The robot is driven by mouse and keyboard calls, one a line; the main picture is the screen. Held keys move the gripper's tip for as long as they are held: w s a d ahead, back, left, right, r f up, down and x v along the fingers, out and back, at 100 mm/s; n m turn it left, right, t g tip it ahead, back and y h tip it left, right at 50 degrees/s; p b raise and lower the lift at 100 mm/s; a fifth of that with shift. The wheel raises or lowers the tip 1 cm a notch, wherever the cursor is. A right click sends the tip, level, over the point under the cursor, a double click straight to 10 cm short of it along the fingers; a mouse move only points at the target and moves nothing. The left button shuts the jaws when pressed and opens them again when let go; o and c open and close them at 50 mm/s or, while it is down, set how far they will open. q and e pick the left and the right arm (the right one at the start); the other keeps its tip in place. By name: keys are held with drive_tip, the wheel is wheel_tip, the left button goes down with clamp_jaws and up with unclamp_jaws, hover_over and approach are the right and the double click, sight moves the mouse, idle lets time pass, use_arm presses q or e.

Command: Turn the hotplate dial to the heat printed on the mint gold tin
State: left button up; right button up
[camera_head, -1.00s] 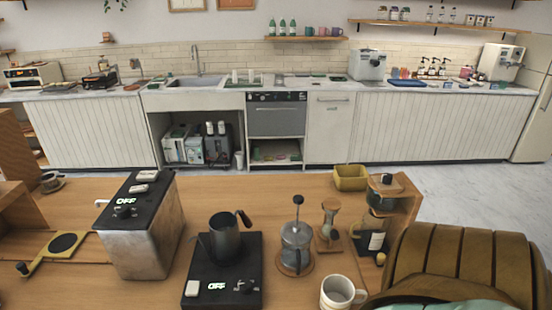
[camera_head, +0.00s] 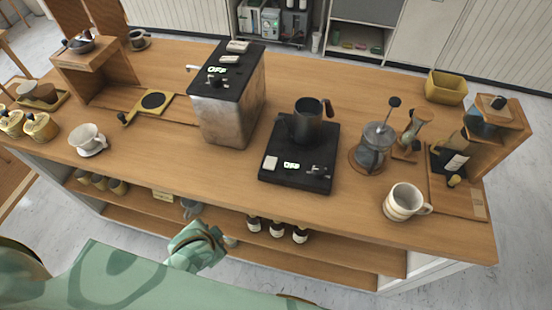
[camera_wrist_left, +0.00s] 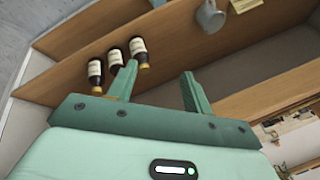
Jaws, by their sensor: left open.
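The black hotplate (camera_head: 268,181) stands on the counter with a dark pitcher (camera_head: 307,122) on it. Its display reads OFF, and its dial (camera_head: 318,170) is at the front right. Several gold-yellow tins with labels (camera_head: 41,128) stand at the counter's far left; their print is too small to read, and I cannot tell which is the mint one. My left gripper (camera_head: 196,240) is below the counter's front edge, apart from the hotplate. Its two fingers are open and empty in the left wrist view (camera_wrist_left: 160,76). My right gripper is not in view.
A metal box (camera_head: 225,113) with its own OFF display stands left of the hotplate. A French press (camera_head: 374,148) and a striped mug (camera_head: 402,202) stand to its right. Several bottles (camera_wrist_left: 138,50) sit on the shelf below. The counter's front middle is clear.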

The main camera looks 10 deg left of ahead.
use_arm(q)
drive_tip(key=w+d+r+t+h+p, duration=0.1)
drive_tip(key=w+d+r, duration=0.15)
drive_tip(key=r, duration=0.55)
drive_tip(key=w+d+r+t, duration=0.1)
drive_tip(key=w+d+r, duration=0.1)
drive_tip(key=w+r, duration=0.35)
drive_tip(key=w+d+r+m+g+h, duration=0.1)
drive_tip(key=w+d+r+g+h, duration=0.15)
drive_tip(key=d, duration=0.55)
drive_tip(key=w+d+r+m+g+h, duration=0.1)
drive_tip(key=w+d+r, duration=0.15)
drive_tip(key=d, duration=0.55)
drive_tip(key=w+d+r+m+g+h, duration=0.1)
drive_tip(key=w+d+r+h, duration=0.15)
drive_tip(key=d, duration=0.55)
drive_tip(key=n+g+y, duration=0.3)
drive_tip(key=y, duration=0.2)
approach(319, 170)
drive_tip(key=shift+t, duration=0.25)
drive_tip(key=f+b, duration=0.3)
drive_tip(key=f, duration=0.1)
drive_tip(key=f+b, duration=0.4)
drive_tip(key=f, duration=0.1)
drive_tip(key=shift+s+d, duration=0.2)
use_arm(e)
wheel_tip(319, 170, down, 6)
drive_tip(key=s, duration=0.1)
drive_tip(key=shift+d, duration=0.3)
